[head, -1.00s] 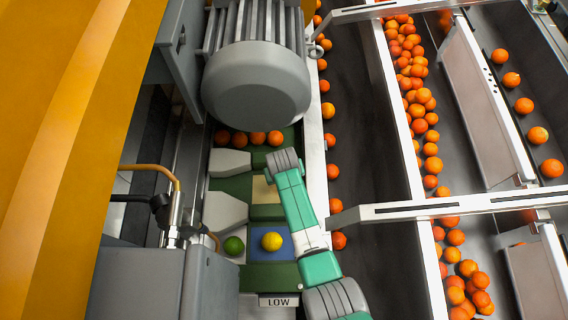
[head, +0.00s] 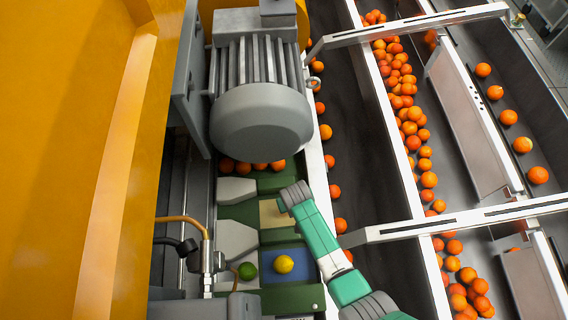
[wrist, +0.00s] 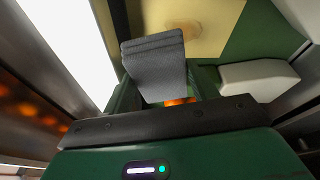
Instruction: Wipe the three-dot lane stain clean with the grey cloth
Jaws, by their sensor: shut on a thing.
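The grey cloth (wrist: 155,65) is a folded, layered pad. A faint brownish stain (wrist: 185,30) shows on the tan panel (wrist: 215,12) just beyond the cloth. I cannot tell whether the cloth touches the panel. In the head view, the tan panel (head: 272,212) lies below the grey motor, and my arm's end is at its upper right. The arm hides the cloth there. I cannot make out three dots marking a lane.
A grey motor (head: 261,118) overhangs the lanes. Grey wedge dividers (head: 236,239) stand left of the panel. A white rail (head: 318,190) borders the right side.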

